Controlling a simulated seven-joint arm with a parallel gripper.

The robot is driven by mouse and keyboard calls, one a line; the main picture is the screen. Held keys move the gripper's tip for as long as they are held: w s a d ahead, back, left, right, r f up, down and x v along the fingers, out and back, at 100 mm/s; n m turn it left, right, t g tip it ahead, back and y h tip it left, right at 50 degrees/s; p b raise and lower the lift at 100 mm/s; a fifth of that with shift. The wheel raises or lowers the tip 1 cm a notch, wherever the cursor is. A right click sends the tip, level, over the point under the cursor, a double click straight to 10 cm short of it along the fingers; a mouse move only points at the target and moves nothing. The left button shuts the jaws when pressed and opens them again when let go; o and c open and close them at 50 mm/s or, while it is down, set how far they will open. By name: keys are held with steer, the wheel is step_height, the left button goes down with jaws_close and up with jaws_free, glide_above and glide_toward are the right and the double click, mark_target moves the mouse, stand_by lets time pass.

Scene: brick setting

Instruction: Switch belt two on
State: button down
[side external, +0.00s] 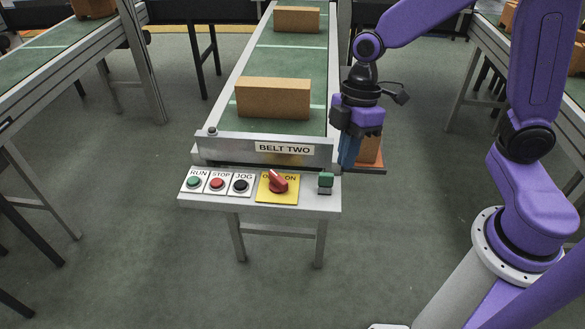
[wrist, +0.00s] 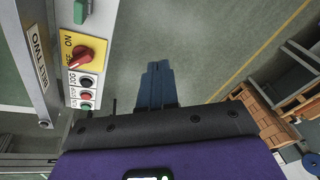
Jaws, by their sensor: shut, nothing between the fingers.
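The belt two panel (side external: 224,203) sits at the front end of the conveyor, under the BELT TWO sign (side external: 285,148). Its red rotary knob (side external: 279,182) is on a yellow plate marked OFF and ON; its narrow end points toward OFF, covering part of that word. The knob (wrist: 88,54) also shows at the left of the wrist view. My gripper (side external: 348,160), with blue fingers, is shut and empty, above and right of the panel, apart from the knob. The fingers (wrist: 157,72) point down over bare floor in the wrist view.
Green RUN (side external: 194,182), red STOP (side external: 217,184) and black JOG (side external: 240,186) buttons lie left of the knob. A green block-like fitting (side external: 326,180) stands at the panel's right end. A brick (side external: 370,150) is partly hidden behind my gripper.

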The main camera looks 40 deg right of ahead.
steer(key=w+f+n+y, duration=0.1)
steer(key=w+f, duration=0.3)
steer(key=w, duration=0.5)
steer(key=n+t+y, duration=0.1)
glide_toward(278, 182)
steer(key=s+d+r, duration=0.1)
steer(key=d+r, duration=0.2)
steer(key=d, duration=0.1)
steer(key=shift+d, duration=0.1)
steer(key=shift+s, duration=0.1)
steer(key=x, duration=1)
